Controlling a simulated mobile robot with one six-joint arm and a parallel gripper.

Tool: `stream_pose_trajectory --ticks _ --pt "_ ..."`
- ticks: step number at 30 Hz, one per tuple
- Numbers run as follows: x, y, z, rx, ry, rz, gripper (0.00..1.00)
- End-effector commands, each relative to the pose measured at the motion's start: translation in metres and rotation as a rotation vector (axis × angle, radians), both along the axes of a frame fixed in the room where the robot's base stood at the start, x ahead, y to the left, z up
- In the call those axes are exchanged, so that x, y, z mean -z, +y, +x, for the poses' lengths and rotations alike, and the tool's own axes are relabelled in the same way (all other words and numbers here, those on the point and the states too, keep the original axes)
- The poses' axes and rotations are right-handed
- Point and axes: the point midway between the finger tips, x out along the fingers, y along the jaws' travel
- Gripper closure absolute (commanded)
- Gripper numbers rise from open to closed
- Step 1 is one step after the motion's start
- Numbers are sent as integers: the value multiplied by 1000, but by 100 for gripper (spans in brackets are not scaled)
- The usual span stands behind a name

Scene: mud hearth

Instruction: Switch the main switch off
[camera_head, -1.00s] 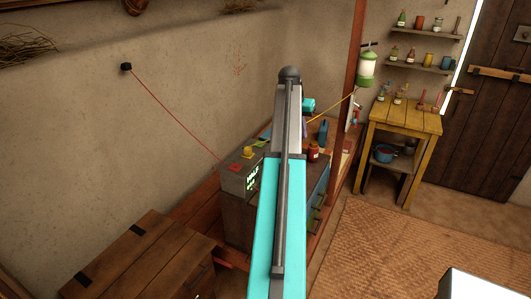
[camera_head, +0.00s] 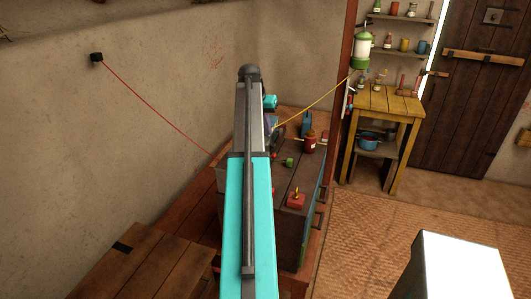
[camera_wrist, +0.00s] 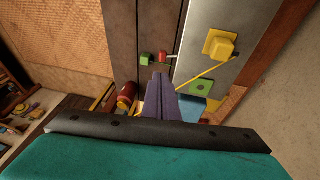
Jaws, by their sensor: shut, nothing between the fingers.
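A grey cabinet (camera_head: 295,181) stands low by the wall, partly hidden by my arm. Its top carries a red piece with a yellow top (camera_head: 295,200) and a small green piece (camera_head: 288,161). In the wrist view a small red lever with a pale end (camera_wrist: 165,58) sits beside a green block (camera_wrist: 146,58). A yellow block (camera_wrist: 220,46) and a green square (camera_wrist: 202,87) are to its right. I cannot tell which is the main switch. My gripper (camera_wrist: 160,76) is shut and empty, its purple fingertips appearing just below the red lever; contact is unclear.
A red bottle (camera_head: 309,144) stands on the cabinet. A yellow cord (camera_head: 315,108) and a red cord (camera_head: 150,104) run to this area. A wooden post (camera_head: 347,100) and a yellow table (camera_head: 390,100) are to the right. A wooden chest (camera_head: 140,262) is front left.

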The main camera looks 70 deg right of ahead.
Motion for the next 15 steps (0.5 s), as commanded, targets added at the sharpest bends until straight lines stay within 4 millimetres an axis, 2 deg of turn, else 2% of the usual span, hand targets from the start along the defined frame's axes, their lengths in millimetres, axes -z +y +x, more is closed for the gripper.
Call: stream_pose_trajectory --ticks 1,4,15 --pt "10 0 -1 1 0 0 100" --pt "14 -1 -1 2 0 0 100" --pt "14 -1 -2 3 0 0 100"
